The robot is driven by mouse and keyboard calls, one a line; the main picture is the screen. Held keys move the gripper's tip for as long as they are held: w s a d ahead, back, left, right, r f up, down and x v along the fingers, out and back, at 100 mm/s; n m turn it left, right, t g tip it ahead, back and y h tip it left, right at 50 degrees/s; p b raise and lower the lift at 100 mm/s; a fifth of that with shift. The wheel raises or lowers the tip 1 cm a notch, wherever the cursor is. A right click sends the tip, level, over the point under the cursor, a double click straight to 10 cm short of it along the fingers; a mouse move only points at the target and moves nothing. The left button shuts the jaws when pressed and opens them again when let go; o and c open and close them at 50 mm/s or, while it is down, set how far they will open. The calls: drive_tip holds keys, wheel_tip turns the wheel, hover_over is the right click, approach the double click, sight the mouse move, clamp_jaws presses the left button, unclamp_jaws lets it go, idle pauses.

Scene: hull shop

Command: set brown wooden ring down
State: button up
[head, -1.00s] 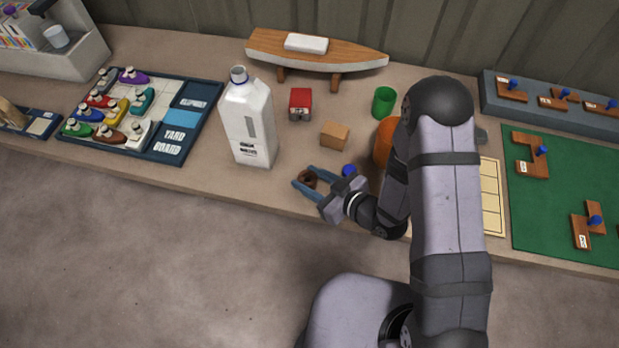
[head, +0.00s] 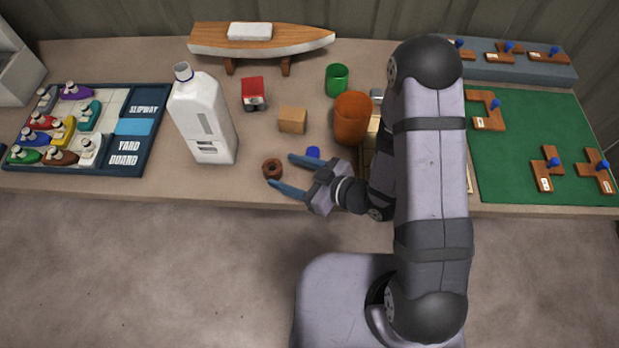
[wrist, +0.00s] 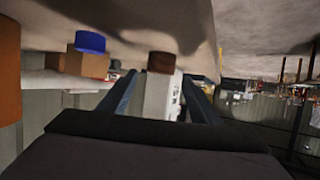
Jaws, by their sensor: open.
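The brown wooden ring (head: 272,169) lies on the bench near its front edge, just beyond my fingertips. My gripper (head: 280,172) is open, low over the bench and pointing left, with its blue fingers apart and nothing between them. In the wrist view the ring (wrist: 161,62) shows ahead of the open fingers (wrist: 160,90), apart from them as far as I can see. The picture there is upside down.
A white jug (head: 203,120) stands left of the ring. A wooden block (head: 293,120), a red box (head: 253,93), a blue object (head: 313,153), a green cup (head: 337,80) and an orange cylinder (head: 351,118) stand around. The bench's front edge is close.

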drive_tip(key=p+v, duration=0.4)
drive_tip(key=v, duration=0.1)
drive_tip(key=shift+r, duration=0.15)
drive_tip(key=shift+p+v, duration=0.6)
drive_tip(key=shift+v, duration=0.3)
drive_tip(key=shift+d, duration=0.1)
drive_tip(key=shift+f, duration=0.2)
drive_tip(key=shift+w+d+f, duration=0.15)
drive_tip(key=shift+w+f, duration=0.05)
drive_tip(key=w+d+h, duration=0.1)
drive_tip(key=d+f+m+h+p, duration=0.1)
drive_tip(key=h, duration=0.1)
drive_tip(key=w+d+f+h, duration=0.1)
drive_tip(key=shift+w+d+f+g, duration=0.15)
drive_tip(key=shift+w+f+g, duration=0.05)
drive_tip(key=shift+w+g, duration=0.2)
drive_tip(key=d+m+h, duration=0.2)
drive_tip(key=d+h, duration=0.1)
drive_tip(key=w+d+m+h+p, duration=0.1)
drive_tip(key=shift+d+r+m+g+h, duration=0.1)
drive_tip(key=shift+d+m+g+h, duration=0.05)
drive_tip(key=shift+m+g+h, duration=0.2)
drive_tip(key=s+d+r+m+g+h+b, duration=0.2)
drive_tip(key=s+d+r+m+g, duration=0.3)
drive_tip(key=s+r, duration=0.6)
drive_tip(key=d+r+m+h, duration=0.1)
drive_tip(key=d+r+m, duration=0.1)
drive_tip(key=d, duration=0.1)
drive_tip(key=shift+d, duration=0.25)
